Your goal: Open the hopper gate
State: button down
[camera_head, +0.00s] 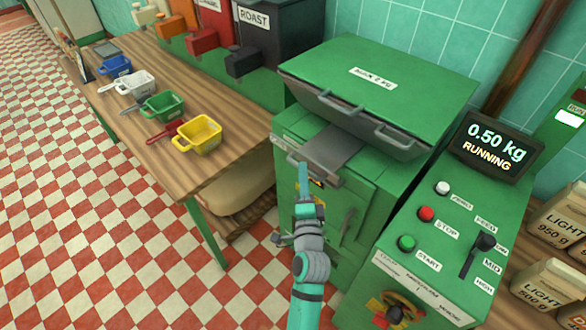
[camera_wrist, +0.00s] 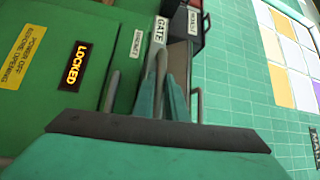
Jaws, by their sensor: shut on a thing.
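The hopper gate is a grey plate (camera_head: 332,147) with a bar handle at the front of the green machine, below the hopper lid (camera_head: 385,90). A white GATE label (camera_wrist: 160,30) shows beside it in the wrist view. My gripper (camera_head: 303,172) reaches up from below to the left part of the gate's handle. In the wrist view its teal fingers (camera_wrist: 163,95) are shut on the grey bar handle (camera_wrist: 161,66). The fingers hide part of the handle. A grey slab sticks out from the slot behind the handle.
The control panel at right has a display (camera_head: 494,146) reading 0.50 kg RUNNING, buttons and a lever (camera_head: 484,243). A LOCKED sign (camera_wrist: 76,66) glows on the machine front. A wooden table (camera_head: 225,150) with coloured scoops stands left. Chequered floor lies clear at lower left.

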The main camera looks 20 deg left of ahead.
jog(key=shift+s, duration=0.25)
jog(key=shift+a, duration=0.1)
jog(key=c, duration=1.8)
grip_release()
jog(key=shift+o, duration=0.2)
jog(key=v, duration=1.1)
jog(key=shift+w+r, duration=0.1)
jog(key=s+d+f+n+g+h, duration=0.1)
jog(key=s+d+f+n+h, duration=0.15)
jog(key=s+f, duration=0.4)
jog(key=s+d+f+n+g+h, duration=0.1)
jog(key=s+d+f+n+h, duration=0.2)
jog(key=s, duration=0.6)
jog(key=s+d+n+g, duration=0.1)
jog(key=s+n, duration=0.6)
jog(key=s, duration=0.8)
jog(key=shift+s+d+r+n, duration=0.15)
jog(key=shift+d+r+n, duration=0.25)
jog(key=shift+d, duration=0.2)
